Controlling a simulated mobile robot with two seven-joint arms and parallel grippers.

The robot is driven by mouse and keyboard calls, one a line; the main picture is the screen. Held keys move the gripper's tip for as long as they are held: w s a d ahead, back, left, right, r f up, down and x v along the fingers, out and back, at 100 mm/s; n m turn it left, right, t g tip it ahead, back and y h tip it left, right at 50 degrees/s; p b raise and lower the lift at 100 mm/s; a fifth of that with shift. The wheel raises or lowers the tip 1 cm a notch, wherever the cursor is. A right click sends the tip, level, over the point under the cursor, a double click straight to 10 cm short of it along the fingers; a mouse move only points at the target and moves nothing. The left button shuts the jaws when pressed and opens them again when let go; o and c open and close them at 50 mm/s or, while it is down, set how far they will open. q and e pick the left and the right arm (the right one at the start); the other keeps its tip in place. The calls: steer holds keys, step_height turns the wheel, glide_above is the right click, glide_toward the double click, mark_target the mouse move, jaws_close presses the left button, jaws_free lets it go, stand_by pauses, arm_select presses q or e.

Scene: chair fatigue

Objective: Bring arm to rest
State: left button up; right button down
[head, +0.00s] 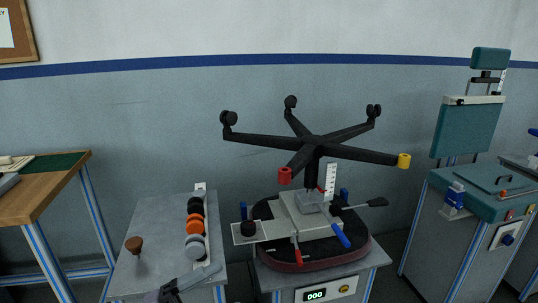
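A dark and grey part that looks like my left gripper (170,291) shows at the bottom edge, over the front of the small grey table. It is cut off by the frame, and I cannot tell whether its fingers are open or shut. My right gripper is not in view. A black chair base (316,140) stands upside down on the test fixture (305,214), its legs spread outward. Some legs carry black casters; one ends in a red cap (285,176) and one in a yellow cap (404,161).
The grey table (150,225) holds a brown knob-like piece (134,244) and a row of black, orange and grey wheels (194,225). The fixture has a blue lever (341,235) and a red-handled lever (297,252). A wooden bench (45,190) stands left, a teal machine (470,190) right.

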arm_select(q)
steer(key=s+a+f+n+t+y+p, duration=0.2)
steer(key=a+f+n+t+y, duration=0.75)
steer(key=n, duration=0.75)
steer(key=s+a+f+n+g+y+p, duration=0.1)
steer(key=s+a+f+n+g+y, duration=0.1)
steer(key=s+f+n+g+y, duration=0.4)
steer(key=s+f+g, duration=0.2)
steer(key=s+f, duration=0.3)
steer(key=f, duration=0.2)
steer(key=shift+s+y, duration=0.35)
steer(key=shift+s, duration=0.05)
steer(key=shift+g, duration=0.25)
